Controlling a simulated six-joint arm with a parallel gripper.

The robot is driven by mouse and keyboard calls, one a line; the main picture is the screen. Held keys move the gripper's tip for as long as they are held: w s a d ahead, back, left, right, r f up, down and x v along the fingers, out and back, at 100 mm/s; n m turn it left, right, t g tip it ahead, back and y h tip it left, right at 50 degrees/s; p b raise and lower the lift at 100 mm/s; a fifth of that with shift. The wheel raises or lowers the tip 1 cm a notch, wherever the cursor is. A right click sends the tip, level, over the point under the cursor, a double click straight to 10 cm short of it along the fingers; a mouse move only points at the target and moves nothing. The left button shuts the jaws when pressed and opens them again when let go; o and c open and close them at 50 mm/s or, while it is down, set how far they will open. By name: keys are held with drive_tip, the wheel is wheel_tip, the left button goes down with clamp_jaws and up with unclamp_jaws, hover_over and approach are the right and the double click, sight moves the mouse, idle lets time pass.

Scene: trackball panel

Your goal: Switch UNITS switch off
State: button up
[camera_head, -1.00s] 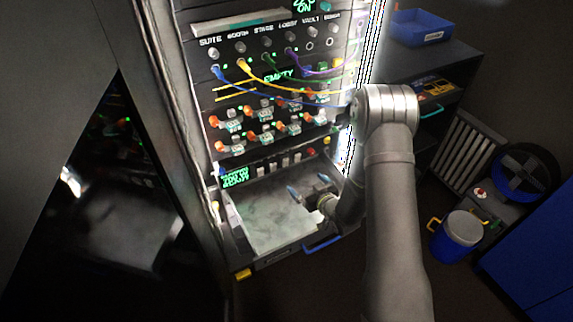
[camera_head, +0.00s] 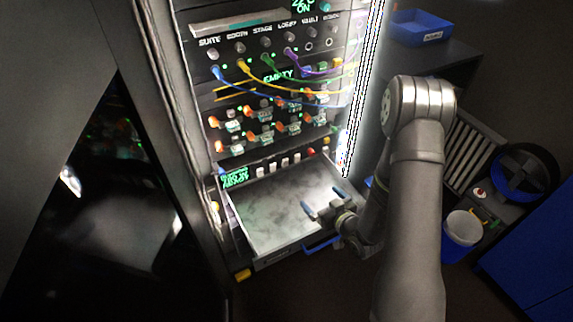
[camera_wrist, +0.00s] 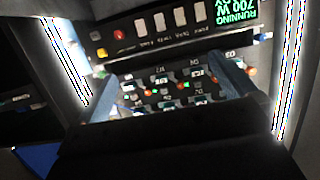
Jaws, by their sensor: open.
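A row of white rocker switches (camera_head: 272,168) sits on the strip above the pulled-out tray, right of a green text display (camera_head: 235,177). The row also shows, upside down, in the wrist view (camera_wrist: 159,22). The labels there are too small to read surely, so I cannot tell which switch is UNITS or how it is set. My gripper (camera_head: 323,201) is open and empty over the right front part of the tray, apart from the switches. In the wrist view its two blue-grey fingers (camera_wrist: 164,82) spread wide, with the panel beyond them.
The grey tray (camera_head: 268,208) juts out below the switches. Above are orange-knobbed modules (camera_head: 263,115) and blue, yellow, green and purple cables (camera_head: 238,76). A blue bin (camera_head: 420,27) stands on the right.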

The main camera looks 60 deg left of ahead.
drive_tip(key=shift+d+r, duration=0.1)
drive_tip(key=shift+d, duration=0.3)
